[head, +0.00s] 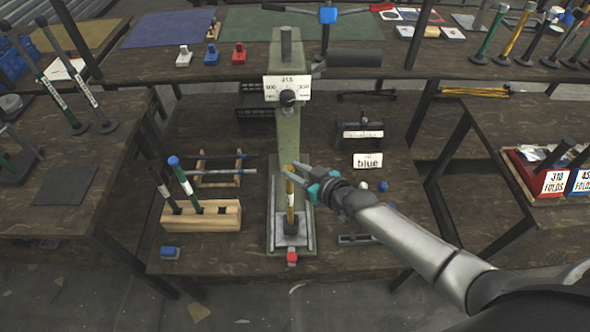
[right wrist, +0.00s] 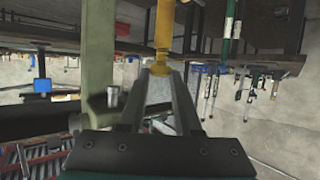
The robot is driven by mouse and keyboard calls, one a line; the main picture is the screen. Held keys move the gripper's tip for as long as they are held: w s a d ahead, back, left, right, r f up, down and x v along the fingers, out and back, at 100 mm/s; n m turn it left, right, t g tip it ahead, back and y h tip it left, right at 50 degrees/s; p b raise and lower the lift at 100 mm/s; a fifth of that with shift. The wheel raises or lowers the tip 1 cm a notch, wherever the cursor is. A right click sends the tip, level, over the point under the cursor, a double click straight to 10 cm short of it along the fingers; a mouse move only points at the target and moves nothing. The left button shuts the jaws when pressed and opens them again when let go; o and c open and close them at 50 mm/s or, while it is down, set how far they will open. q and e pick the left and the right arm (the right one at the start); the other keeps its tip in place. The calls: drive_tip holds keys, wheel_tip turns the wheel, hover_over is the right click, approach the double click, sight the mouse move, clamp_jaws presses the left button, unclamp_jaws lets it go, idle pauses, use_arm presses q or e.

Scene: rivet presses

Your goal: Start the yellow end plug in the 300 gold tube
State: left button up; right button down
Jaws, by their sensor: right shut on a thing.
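The gold tube (head: 291,208) stands upright on the base of the green press (head: 287,130), under its ram. The yellow end plug (head: 289,169) is at the tube's top end, in line with it; I cannot tell how far it sits inside. My right gripper (head: 294,176) reaches in from the right and is shut on the plug. In the right wrist view, the plug (right wrist: 160,71) is between the fingertips and the gold tube (right wrist: 163,28) runs on from it. My left gripper is not in view.
A wooden rack (head: 200,216) with a green, blue-capped tube and a dark one stands left of the press. A card reading "blue" (head: 367,160) and a dark holder (head: 363,132) are to the right.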

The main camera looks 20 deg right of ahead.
drive_tip(key=shift+f+b, duration=0.4)
drive_tip(key=shift+f, duration=0.15)
drive_tip(key=c, duration=0.5)
unclamp_jaws()
drive_tip(key=shift+r, duration=0.1)
drive_tip(key=p+v, duration=0.3)
drive_tip(key=v, duration=1.2)
drive_tip(key=shift+s+p, duration=0.1)
drive_tip(key=shift+p, duration=0.3)
